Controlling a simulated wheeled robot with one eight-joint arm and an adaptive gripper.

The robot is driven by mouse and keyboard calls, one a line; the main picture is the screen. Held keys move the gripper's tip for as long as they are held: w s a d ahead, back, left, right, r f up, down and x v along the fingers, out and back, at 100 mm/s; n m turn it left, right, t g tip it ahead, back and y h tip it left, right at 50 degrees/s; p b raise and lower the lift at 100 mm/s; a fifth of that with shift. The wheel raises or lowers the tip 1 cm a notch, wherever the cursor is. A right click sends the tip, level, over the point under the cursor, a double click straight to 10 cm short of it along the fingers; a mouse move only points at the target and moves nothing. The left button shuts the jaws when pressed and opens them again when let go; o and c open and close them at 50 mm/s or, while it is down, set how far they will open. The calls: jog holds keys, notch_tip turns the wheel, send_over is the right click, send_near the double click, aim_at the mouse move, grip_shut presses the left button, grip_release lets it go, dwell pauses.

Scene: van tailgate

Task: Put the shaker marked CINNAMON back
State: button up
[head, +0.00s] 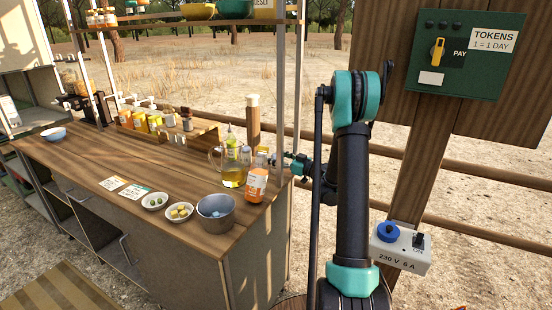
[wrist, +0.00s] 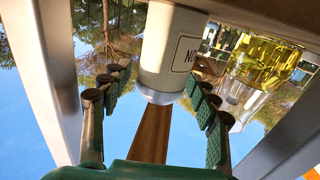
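The shaker (wrist: 172,50) is white with a silver cap and shows upside down in the wrist view. Only part of its label is visible, and the inverted letters fit the end of CINNAMON. My gripper (wrist: 160,78) has its green-padded fingers spread on both sides of the shaker's cap end, with gaps showing; I see no grip on it. In the head view my gripper (head: 276,160) is at the counter's right end, behind the orange bottle. I cannot make out the shaker clearly there. A wooden rack (head: 205,134) with several small containers stands farther back on the counter.
A glass jug of yellow liquid (head: 233,177) and an orange-labelled bottle (head: 256,184) stand close to my gripper. A metal bowl (head: 216,212) and two small white dishes are in front. A shelf upright (head: 281,85) rises nearby. The counter's middle (head: 120,160) is mostly clear.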

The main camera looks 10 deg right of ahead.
jog(key=shift+r, duration=0.1)
jog(key=shift+s+d, duration=0.15)
jog(key=shift+d, duration=0.05)
jog(key=v, duration=1.1)
jog(key=shift+s+d, duration=0.15)
jog(key=shift+s, duration=0.05)
